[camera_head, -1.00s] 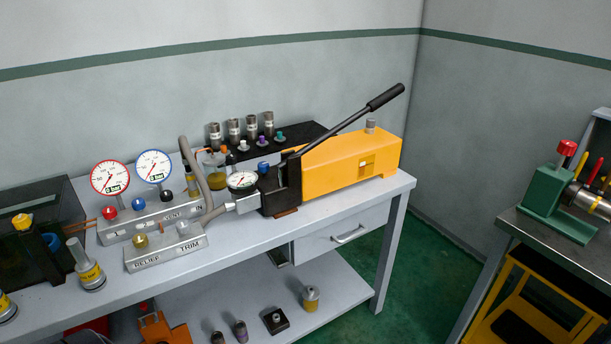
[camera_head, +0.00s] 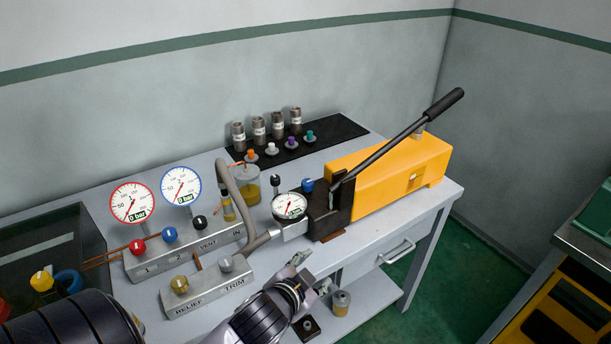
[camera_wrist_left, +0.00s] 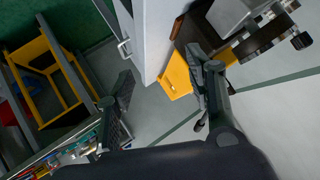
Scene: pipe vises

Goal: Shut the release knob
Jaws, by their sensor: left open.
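The yellow hand pump (camera_head: 385,175) with its black block (camera_head: 325,218) and long lever (camera_head: 405,135) stands on the grey bench. A small blue knob (camera_head: 308,185) sits on the black block; no label shows which knob is the release knob. My left gripper (camera_head: 314,272) is open and empty, in front of the pump and right of the RELIEF/TRIM block (camera_head: 215,292), touching no knob. In the left wrist view, part of the yellow pump (camera_wrist_left: 178,75) shows between the open fingers. My right gripper is not in view.
A round gauge (camera_head: 289,206) and bent hose (camera_head: 243,200) stand left of the pump. The manifold (camera_head: 180,256) carries two dials and red, blue and black knobs. Several metal fittings stand on a black mat (camera_head: 345,128) behind. A drawer handle (camera_head: 398,250) sits on the bench front.

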